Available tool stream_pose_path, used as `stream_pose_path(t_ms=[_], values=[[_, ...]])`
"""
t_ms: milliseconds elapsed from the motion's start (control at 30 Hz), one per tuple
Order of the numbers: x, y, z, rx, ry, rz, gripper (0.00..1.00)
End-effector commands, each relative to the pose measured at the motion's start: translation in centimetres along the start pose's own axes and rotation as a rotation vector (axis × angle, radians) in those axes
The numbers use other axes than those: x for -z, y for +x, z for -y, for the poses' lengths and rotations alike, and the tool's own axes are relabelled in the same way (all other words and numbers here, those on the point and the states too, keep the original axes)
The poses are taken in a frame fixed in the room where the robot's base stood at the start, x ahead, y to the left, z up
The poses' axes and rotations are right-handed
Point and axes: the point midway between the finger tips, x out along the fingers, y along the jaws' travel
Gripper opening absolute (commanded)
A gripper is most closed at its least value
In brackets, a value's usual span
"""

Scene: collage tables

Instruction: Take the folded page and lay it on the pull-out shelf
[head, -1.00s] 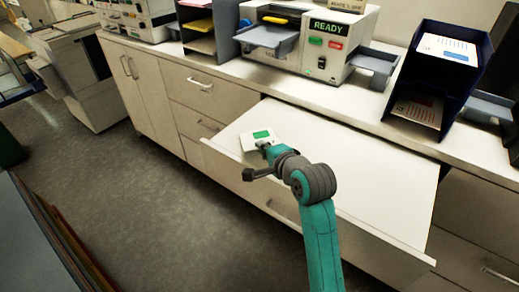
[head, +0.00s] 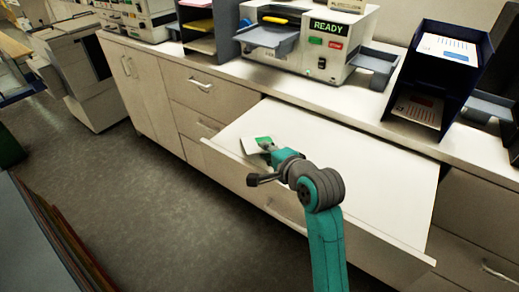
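The folded page (head: 254,146) is a small white sheet with a green block. It is at the left end of the white pull-out shelf (head: 340,170), in the head view. My gripper (head: 266,146) is at the page's right edge, with its fingertips over or against the page. The fingers are small and partly hidden by my wrist, so I cannot tell whether they grip it. I also cannot tell whether the page lies flat on the shelf or is held just above it.
A machine with a READY display (head: 305,40) stands on the counter behind the shelf. A dark blue paper rack (head: 466,75) holding printed sheets is to its right. The middle and right of the shelf are bare. Grey floor (head: 130,190) lies to the left.

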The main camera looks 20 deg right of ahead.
Motion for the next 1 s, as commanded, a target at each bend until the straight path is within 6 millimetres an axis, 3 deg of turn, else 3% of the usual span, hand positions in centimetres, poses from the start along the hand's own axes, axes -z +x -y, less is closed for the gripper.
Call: stream_pose_path(t_ms=[500,1000], values=[[0.0,-5.2,0.0,0.0,0.0,-0.001,0.23],[0.0,-6.1,0.5,0.001,-0.001,0.0,0.23]])
